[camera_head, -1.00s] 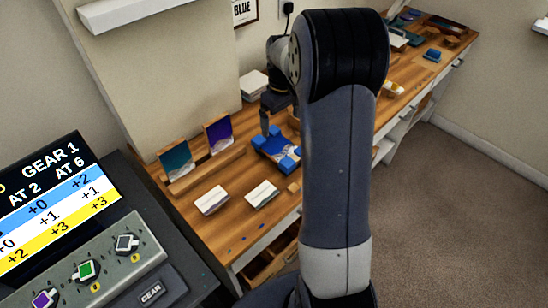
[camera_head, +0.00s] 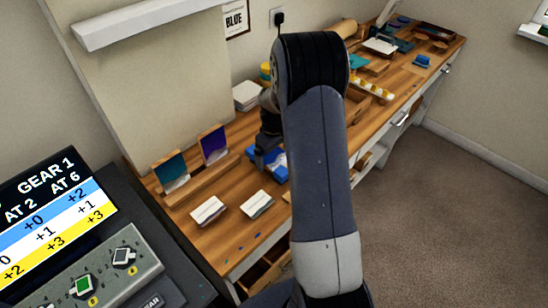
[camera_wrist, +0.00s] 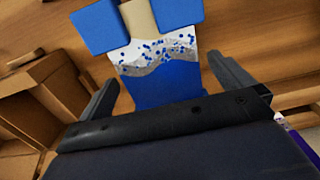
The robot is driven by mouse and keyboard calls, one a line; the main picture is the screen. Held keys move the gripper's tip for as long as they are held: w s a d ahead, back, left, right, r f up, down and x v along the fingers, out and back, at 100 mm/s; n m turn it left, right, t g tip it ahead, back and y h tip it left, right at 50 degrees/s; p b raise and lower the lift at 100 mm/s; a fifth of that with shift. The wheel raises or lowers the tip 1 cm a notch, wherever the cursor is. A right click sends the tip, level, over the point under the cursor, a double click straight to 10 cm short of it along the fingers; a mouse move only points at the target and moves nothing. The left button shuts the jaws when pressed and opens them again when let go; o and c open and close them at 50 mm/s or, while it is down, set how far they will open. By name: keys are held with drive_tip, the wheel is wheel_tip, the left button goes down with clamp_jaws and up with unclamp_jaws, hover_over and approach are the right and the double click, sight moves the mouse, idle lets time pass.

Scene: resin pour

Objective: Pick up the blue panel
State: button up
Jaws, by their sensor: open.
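The blue panel (camera_wrist: 170,88) is in the wrist view, blue at its near end, with a grey wavy band and a white area with blue specks. Blue blocks (camera_wrist: 97,27) stand at its far corners, with a tan piece between them. My gripper (camera_wrist: 162,72) is open, with one finger on each side of the panel and visible gaps to it. In the head view, my gripper (camera_head: 268,160) is low over the blue holder (camera_head: 255,153), and my arm hides part of the holder and panel.
A teal panel (camera_head: 171,170) and a purple panel (camera_head: 213,145) stand in a wooden rack (camera_head: 205,172) left of the gripper. Two pale cards (camera_head: 208,211) lie in front. An open wooden box (camera_wrist: 62,92) is at left in the wrist view.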

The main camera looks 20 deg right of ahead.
drive_tip(key=shift+c, duration=0.6)
drive_tip(key=c, duration=0.8)
drive_tip(key=shift+o, duration=0.2)
